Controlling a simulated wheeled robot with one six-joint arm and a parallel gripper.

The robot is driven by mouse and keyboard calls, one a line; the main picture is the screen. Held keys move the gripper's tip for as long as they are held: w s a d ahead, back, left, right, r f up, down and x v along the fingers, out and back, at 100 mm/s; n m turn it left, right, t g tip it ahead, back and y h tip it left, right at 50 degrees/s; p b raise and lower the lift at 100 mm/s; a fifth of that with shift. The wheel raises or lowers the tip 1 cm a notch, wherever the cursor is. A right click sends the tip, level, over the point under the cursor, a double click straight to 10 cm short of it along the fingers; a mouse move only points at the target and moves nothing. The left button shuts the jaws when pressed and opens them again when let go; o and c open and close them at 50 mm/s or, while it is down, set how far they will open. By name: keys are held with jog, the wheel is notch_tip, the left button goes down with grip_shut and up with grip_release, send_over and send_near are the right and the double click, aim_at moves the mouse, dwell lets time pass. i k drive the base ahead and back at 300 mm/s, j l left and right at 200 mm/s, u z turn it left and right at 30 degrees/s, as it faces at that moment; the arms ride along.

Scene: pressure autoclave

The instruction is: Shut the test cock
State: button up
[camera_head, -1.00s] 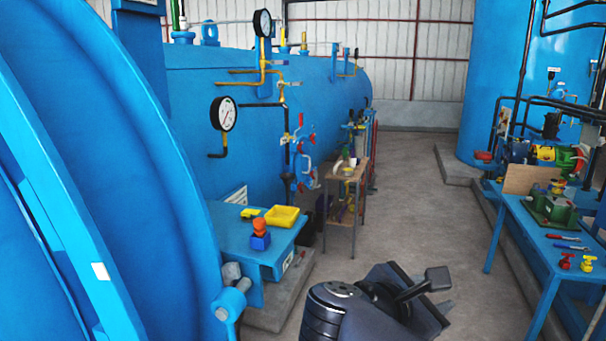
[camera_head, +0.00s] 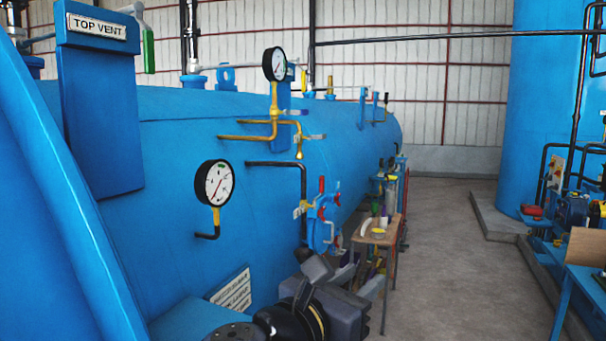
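Brass pipework (camera_head: 272,128) with a round gauge (camera_head: 274,64) above it stands on the side of the blue vessel (camera_head: 180,150). A small cock with a pale lever (camera_head: 313,137) sits low on its right branch, and a blue-handled valve (camera_head: 294,112) sits higher. I cannot tell for sure which is the test cock, or whether either is open. My gripper (camera_head: 315,266) is at the bottom middle, low in front of the vessel and apart from this pipework. Its fingers are dark and foreshortened, so their opening cannot be told.
A second gauge (camera_head: 214,183) is on the vessel at left. Red-handled valves (camera_head: 322,200) sit on a black pipe behind my arm. A small wooden table (camera_head: 378,236) stands beyond. A blue bench (camera_head: 585,285) is at right. The floor (camera_head: 460,260) between is clear.

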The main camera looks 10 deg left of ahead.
aim_at(321, 177)
jog(key=i+u, duration=0.15)
jog(key=i, duration=0.35)
jog(key=i+l+u, duration=0.15)
jog(key=i, duration=0.35)
jog(key=i+l+u, duration=0.15)
jog(key=i, duration=0.35)
jog(key=i+l+u, duration=0.15)
jog(key=i, duration=0.35)
jog(key=l, duration=0.05)
